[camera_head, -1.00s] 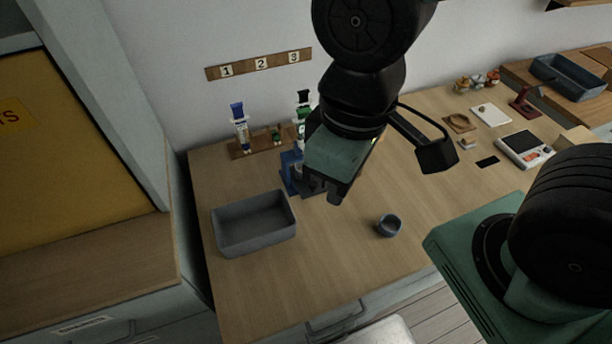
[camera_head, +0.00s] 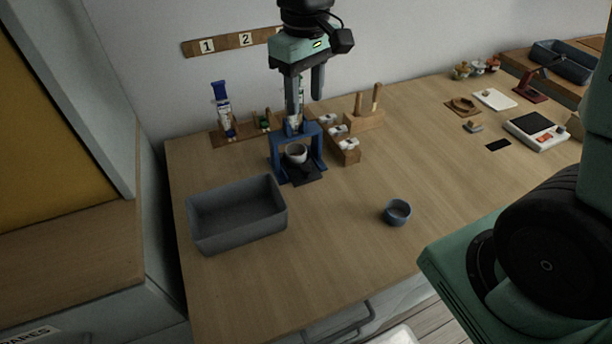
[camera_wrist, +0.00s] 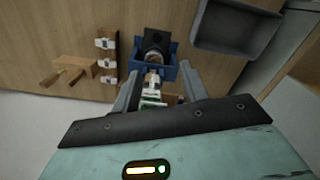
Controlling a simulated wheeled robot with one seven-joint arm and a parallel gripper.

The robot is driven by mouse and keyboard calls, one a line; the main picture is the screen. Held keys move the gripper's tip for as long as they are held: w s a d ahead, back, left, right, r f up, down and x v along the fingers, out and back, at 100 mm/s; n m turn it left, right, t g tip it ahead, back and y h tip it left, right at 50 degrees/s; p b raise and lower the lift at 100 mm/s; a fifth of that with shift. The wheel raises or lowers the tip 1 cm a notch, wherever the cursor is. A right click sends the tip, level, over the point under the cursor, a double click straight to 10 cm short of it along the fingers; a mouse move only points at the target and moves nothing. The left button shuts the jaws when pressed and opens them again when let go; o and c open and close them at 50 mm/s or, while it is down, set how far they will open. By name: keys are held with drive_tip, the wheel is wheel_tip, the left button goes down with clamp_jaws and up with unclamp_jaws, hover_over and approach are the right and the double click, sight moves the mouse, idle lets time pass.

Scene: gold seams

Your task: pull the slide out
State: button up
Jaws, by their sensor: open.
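A small blue stand (camera_head: 318,150) is at the back left of the table, with a white cup (camera_head: 296,153) under its top. A black plate (camera_head: 308,178), which looks like the slide, sticks out at the stand's front. My gripper (camera_head: 304,106) is open above the stand, pointing down. In the wrist view, my open gripper (camera_wrist: 162,72) has the tube (camera_wrist: 152,88) showing between its fingers, the blue stand (camera_wrist: 168,72) beyond; I cannot tell whether they touch.
A grey bin (camera_head: 237,240) stands left of the stand. A rack with a blue-topped tube (camera_head: 221,105) is behind. A row of small labelled blocks (camera_head: 347,145) and a wooden peg holder (camera_head: 366,118) are to the right. A grey-blue cup (camera_head: 397,212) stands in front; table around it is clear.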

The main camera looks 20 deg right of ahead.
approach(306, 168)
wheel_tip(306, 168, down, 8)
drive_tip(key=shift+f+b, duration=0.1)
drive_tip(key=shift+b, duration=0.25)
